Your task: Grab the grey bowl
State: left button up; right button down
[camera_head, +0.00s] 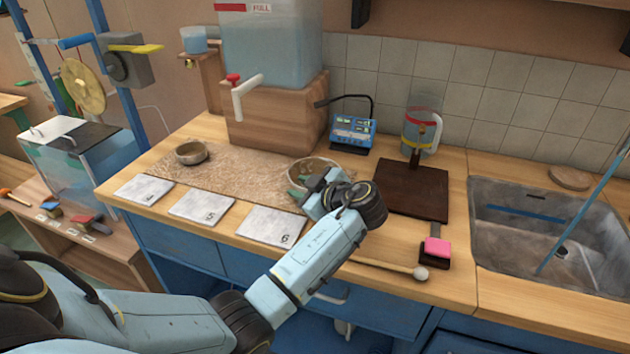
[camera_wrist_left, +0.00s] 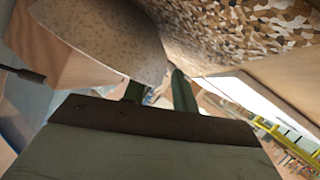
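A grey bowl (camera_head: 313,166) sits on the worktop at the right end of the speckled mat, partly hidden behind my left gripper (camera_head: 308,186). In the left wrist view a speckled grey curved wall (camera_wrist_left: 112,38), which looks like this bowl, looms close. The left gripper's two green fingers (camera_wrist_left: 160,92) stand apart there. The wall's lower edge reaches between them and hides part of the left finger. I cannot tell whether either finger touches it. A second, smaller brown-grey bowl (camera_head: 191,153) stands farther left on the mat. My right gripper is not in view.
Pale numbered tiles (camera_head: 202,205) line the mat's (camera_head: 240,172) front edge. A dark board (camera_head: 412,192) with a jug (camera_head: 421,130) behind it, a pink block (camera_head: 437,246) and a mallet (camera_head: 421,272) lie right, before the sink (camera_head: 535,235). A water tank (camera_head: 270,50) stands behind.

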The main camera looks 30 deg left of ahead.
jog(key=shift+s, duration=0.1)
pick_arm(q)
jog(key=c, duration=0.5)
grip_shut()
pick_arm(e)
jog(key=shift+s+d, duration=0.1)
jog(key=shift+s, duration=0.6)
